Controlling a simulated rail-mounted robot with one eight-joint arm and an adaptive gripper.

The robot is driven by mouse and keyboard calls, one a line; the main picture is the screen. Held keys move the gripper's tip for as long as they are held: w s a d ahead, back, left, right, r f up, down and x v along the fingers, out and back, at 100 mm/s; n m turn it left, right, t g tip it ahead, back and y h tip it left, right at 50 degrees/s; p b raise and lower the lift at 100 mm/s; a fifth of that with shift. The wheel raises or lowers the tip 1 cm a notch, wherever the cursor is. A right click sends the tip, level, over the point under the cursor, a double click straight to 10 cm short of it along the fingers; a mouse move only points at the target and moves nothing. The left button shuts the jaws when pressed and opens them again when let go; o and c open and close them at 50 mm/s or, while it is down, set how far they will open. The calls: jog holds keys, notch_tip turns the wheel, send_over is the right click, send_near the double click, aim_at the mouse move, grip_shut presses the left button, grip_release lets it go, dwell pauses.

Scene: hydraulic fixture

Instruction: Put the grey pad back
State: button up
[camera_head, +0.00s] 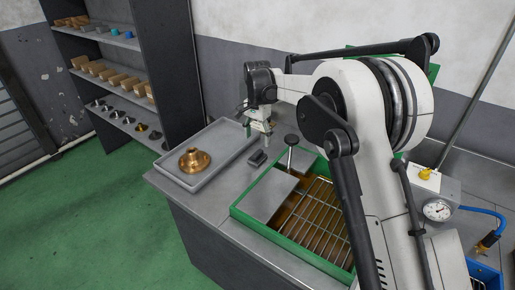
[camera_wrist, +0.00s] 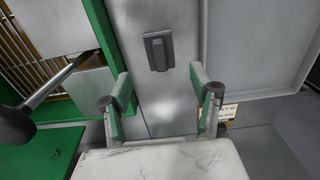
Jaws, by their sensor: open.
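The grey pad (camera_head: 257,158) is a small dark block lying on the metal bench between the grey tray and the green-framed basin. In the wrist view the pad (camera_wrist: 157,52) lies on the bare grey strip, beyond my fingertips and roughly centred between them. My gripper (camera_head: 259,130) hangs above the bench behind the pad in the head view. In the wrist view my gripper (camera_wrist: 160,82) has its two green-and-grey fingers spread wide, with nothing between them. No part of the pad is touched by the fingers.
The green-framed basin (camera_head: 247,218) has a wire grate, a flat metal plate (camera_head: 268,194) and an upright black-knobbed rod (camera_head: 291,142). The grey tray (camera_head: 222,158) holds a brass flanged part (camera_head: 194,160). A pressure gauge (camera_head: 437,210) stands right. Shelves with parts stand left.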

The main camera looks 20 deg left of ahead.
aim_at(258, 152)
notch_tip(258, 152, up, 4)
dwell(0.4)
jog(key=s+d+r+n+t, duration=0.1)
jog(key=s+d+r, duration=0.35)
jog(key=d, duration=0.45)
jog(key=s+d+r+t+y, duration=0.1)
jog(key=s+d+r, duration=0.2)
jog(key=d+r, duration=0.4)
jog(key=s+d+r+n+t, duration=0.1)
jog(key=s+d+r, duration=0.35)
jog(key=d, duration=0.55)
jog(key=s+d+t, duration=0.2)
jog(key=s+d, duration=1)
jog(key=s+d+f+t, duration=0.1)
jog(key=s+d+f, duration=0.2)
jog(key=s, duration=0.3)
jog(key=s+d+f+n+t+h, duration=0.1)
jog(key=s+d+f, duration=0.2)
jog(key=s, duration=0.3)
jog(key=shift+s+d+f, duration=0.3)
jog(key=shift+d, duration=0.2)
